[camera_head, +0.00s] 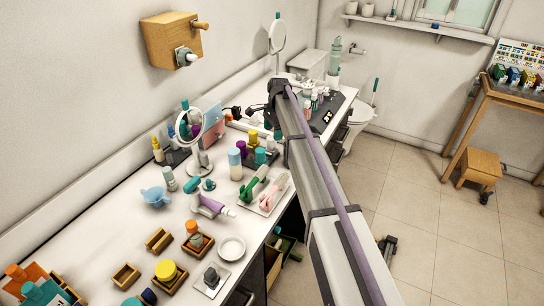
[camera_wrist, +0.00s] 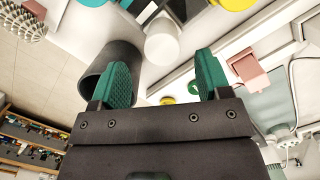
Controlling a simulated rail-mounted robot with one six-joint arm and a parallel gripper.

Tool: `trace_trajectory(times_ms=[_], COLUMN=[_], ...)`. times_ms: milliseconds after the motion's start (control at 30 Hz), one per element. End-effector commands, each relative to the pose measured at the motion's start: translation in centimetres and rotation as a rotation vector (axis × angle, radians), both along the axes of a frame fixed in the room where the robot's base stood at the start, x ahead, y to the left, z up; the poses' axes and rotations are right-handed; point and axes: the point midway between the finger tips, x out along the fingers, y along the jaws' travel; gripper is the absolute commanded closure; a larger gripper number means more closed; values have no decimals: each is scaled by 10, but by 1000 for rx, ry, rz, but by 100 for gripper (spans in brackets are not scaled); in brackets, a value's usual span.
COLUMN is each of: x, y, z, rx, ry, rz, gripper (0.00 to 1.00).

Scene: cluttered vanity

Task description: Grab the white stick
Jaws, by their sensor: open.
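A white cylinder (camera_wrist: 161,42), the thing in the wrist view that best fits the white stick, shows beyond my fingertips and roughly between them. I cannot tell for sure that it is the stick. My gripper (camera_wrist: 163,80) has green finger pads set wide apart, with nothing visibly held. A dark grey hollow cylinder (camera_wrist: 110,72) lies beside the left finger and partly behind it. In the head view my gripper (camera_head: 266,112) is over the far part of the vanity, and I cannot pick out the white stick there.
The white vanity top (camera_head: 110,236) is crowded. A round mirror (camera_head: 191,127) and a light blue bottle (camera_head: 235,163) stand nearer. A dark tray (camera_head: 335,108) with small bottles lies to the right of my arm. A pink block (camera_wrist: 246,68) is right of my fingers in the wrist view.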

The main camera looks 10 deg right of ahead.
Motion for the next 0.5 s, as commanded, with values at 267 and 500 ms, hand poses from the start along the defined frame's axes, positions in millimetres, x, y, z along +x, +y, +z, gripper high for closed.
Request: trace_trajectory(times_ms=[267, 500], x=[0, 0], y=[8, 8], z=[-52, -48], rx=[0, 0], ry=[0, 0], rz=[1, 1], gripper=[30, 30])
